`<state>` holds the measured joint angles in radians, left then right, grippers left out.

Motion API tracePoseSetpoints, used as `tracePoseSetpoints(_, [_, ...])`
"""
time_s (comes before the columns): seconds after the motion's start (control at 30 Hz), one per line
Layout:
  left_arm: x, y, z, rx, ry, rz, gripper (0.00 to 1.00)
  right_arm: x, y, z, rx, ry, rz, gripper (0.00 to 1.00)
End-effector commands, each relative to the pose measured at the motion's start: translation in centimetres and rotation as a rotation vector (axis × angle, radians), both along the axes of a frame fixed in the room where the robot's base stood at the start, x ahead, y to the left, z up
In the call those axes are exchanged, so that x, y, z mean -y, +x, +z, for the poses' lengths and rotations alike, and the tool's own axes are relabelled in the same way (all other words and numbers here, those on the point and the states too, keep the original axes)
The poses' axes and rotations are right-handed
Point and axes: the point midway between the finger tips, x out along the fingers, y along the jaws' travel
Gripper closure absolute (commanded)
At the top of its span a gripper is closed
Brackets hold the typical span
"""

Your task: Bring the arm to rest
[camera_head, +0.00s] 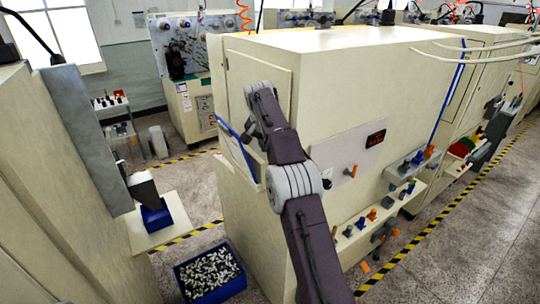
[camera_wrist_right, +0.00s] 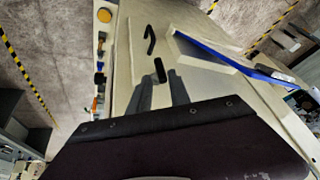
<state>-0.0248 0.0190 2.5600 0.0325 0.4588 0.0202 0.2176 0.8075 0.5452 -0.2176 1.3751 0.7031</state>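My right arm (camera_head: 314,245) comes up from the bottom in the head view and bends beside the cream machine's near left end. Its far end is small and partly hidden there, by the blue-edged panel. My left arm and gripper are not in the head view.
The cream machine (camera_head: 350,85) stands close to my arm. The blue-edged panel (camera_head: 237,150) juts from its end. A shelf with blue and orange knobs (camera_head: 372,214) is on its side. A blue crate of spindles (camera_head: 209,273) sits on the floor. Another machine (camera_head: 45,190) borders the left.

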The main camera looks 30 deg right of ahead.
Motion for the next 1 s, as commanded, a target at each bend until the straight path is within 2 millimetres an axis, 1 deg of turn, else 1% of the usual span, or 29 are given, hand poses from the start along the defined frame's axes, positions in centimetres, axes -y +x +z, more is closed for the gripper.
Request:
tracePoseSetpoints(0.03, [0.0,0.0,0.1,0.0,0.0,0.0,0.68,-0.3,-0.2,1.0,0.004,-0.001,0.001,0.77])
tracePoseSetpoints(0.1, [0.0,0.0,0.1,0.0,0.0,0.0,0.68,-0.6,-0.6,1.9,0.002,-0.001,0.002,0.77])
tracePoseSetpoints(0.2, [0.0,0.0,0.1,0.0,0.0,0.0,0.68,-0.9,-1.0,2.7,0.001,-0.001,0.001,0.77])
tracePoseSetpoints(0.67, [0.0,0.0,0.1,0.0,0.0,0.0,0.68,-1.0,-1.1,2.9,-0.001,0.0,0.001,0.77])
tracePoseSetpoints(0.73, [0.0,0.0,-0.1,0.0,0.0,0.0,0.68,-1.0,-1.1,2.6,-0.001,0.0,0.002,0.77])
tracePoseSetpoints(0.77, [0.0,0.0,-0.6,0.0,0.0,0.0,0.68,-1.1,-1.0,2.2,-0.001,0.0,0.004,0.77])
tracePoseSetpoints(0.8, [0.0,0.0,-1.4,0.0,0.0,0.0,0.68,-1.4,-1.0,1.5,0.002,-0.001,0.008,0.77])
tracePoseSetpoints(0.87, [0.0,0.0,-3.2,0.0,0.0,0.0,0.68,-2.0,-1.0,0.9,0.025,-0.005,0.02,0.77])
tracePoseSetpoints(0.93, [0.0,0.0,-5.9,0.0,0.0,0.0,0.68,-3.1,-1.3,0.4,0.059,-0.011,0.039,0.77])
tracePoseSetpoints(0.97, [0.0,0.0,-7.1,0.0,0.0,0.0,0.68,-3.6,-1.7,-0.3,0.057,-0.01,0.047,0.77])
tracePoseSetpoints(1.0, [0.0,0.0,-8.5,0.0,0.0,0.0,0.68,-4.5,-2.3,-1.5,0.042,-0.005,0.06,0.77])
